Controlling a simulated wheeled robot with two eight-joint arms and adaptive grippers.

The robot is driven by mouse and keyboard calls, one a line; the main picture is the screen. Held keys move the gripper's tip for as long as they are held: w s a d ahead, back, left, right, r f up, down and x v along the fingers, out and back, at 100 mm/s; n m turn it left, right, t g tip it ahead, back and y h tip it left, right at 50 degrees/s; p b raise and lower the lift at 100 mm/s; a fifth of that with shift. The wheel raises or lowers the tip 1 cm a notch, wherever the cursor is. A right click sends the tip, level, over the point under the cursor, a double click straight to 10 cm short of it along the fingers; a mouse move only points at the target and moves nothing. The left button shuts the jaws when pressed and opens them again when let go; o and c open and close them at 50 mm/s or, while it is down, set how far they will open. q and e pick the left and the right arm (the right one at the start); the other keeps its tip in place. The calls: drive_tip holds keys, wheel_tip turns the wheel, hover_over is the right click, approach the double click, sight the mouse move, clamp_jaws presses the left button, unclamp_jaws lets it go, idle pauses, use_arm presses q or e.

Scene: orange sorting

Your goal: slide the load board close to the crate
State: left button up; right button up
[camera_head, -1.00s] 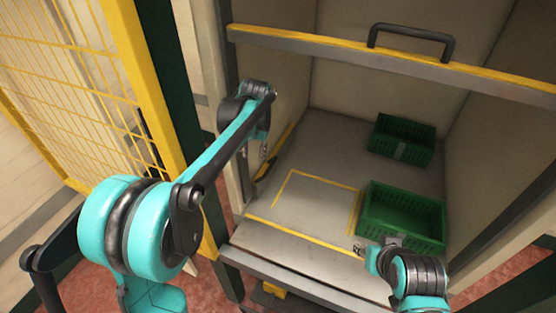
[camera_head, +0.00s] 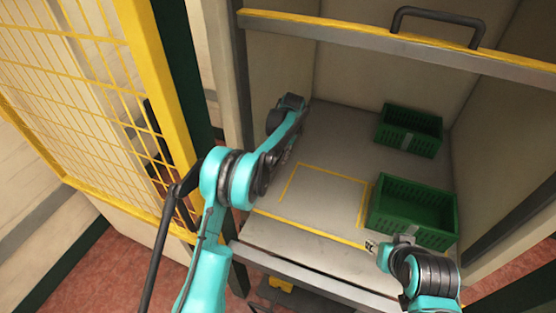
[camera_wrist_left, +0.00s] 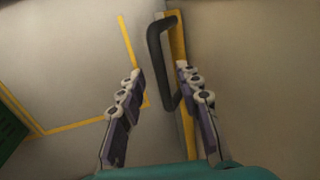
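The load board (camera_wrist_left: 188,125) shows in the left wrist view as an upright yellow-edged strip with a black handle (camera_wrist_left: 160,65). My left gripper (camera_wrist_left: 157,76) is open, and the handle lies ahead between its two fingers, not clamped. In the head view my left arm covers the board and the left gripper. A green crate (camera_head: 412,212) stands at the front right of the cell floor; a green edge at the far left of the wrist view (camera_wrist_left: 10,132) appears to be a crate. My right gripper (camera_head: 371,246) is by the front crate's near left corner, too small to read.
A second green crate (camera_head: 408,131) stands at the back right. A yellow outline (camera_head: 322,195) marks bare floor left of the front crate. A yellow-edged bar (camera_head: 345,34) with a black handle crosses above the opening. A yellow mesh gate (camera_head: 90,90) stands at left.

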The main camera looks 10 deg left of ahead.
use_arm(q)
drive_tip(key=shift+a+f, duration=0.15)
drive_tip(key=shift+f, duration=0.55)
clamp_jaws()
